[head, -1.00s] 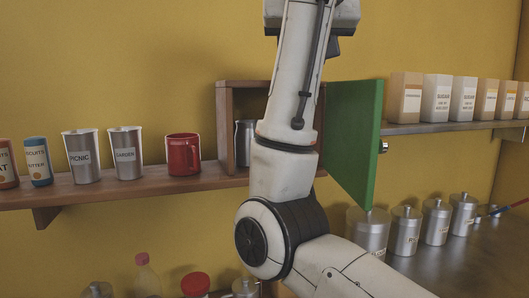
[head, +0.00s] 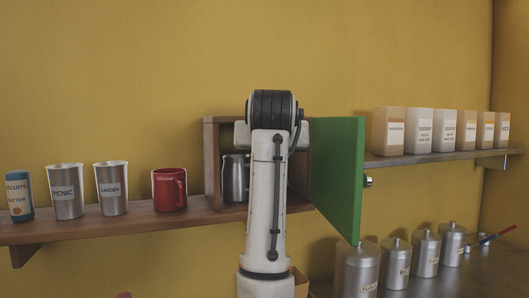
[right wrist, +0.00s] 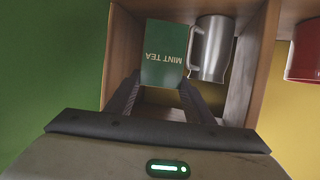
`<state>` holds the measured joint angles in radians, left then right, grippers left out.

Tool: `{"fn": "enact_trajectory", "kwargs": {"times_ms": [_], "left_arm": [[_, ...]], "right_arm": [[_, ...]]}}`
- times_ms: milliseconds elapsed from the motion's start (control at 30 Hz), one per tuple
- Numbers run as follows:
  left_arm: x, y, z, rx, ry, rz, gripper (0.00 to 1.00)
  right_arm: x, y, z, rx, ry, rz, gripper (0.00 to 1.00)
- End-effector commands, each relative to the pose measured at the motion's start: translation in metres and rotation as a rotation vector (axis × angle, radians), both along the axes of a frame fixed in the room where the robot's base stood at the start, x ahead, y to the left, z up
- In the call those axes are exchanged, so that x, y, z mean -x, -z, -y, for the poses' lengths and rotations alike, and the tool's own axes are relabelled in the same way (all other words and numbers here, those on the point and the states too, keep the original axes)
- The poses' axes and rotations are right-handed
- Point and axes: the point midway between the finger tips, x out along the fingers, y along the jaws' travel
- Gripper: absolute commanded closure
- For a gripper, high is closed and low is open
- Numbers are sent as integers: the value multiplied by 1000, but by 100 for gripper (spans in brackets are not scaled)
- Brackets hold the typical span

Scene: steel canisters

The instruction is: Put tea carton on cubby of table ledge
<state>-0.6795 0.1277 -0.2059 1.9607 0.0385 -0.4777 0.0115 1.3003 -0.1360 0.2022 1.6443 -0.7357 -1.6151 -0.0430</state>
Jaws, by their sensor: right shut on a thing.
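The tea carton (right wrist: 163,50) is a dark green box lettered MINT TEA, upside down in the right wrist view. My right gripper (right wrist: 161,80) is shut on it. The carton is at the wooden cubby (head: 212,165), between its side walls in the wrist view, beside a steel pitcher (right wrist: 212,50). Whether it touches the cubby floor I cannot tell. In the head view my right arm stands in front of the cubby and hides the carton and gripper. The pitcher shows left of the arm (head: 234,178). My left gripper is not in view.
The cubby's green door (head: 337,178) stands open on the right. A red mug (head: 169,189) and steel cups (head: 111,188) stand on the ledge to the left. Paper cartons (head: 421,130) line the right shelf, with steel canisters (head: 397,262) below.

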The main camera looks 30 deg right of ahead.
Motion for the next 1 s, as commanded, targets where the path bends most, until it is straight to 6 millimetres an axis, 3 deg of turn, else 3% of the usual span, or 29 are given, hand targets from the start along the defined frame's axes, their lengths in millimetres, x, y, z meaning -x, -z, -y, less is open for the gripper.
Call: {"fn": "enact_trajectory", "kwargs": {"times_ms": [400,1000], "left_arm": [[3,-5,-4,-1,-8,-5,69],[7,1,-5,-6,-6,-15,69]], "right_arm": [[-46,4,11,-2,0,-1,78],[-44,20,11,0,0,1,78]]}}
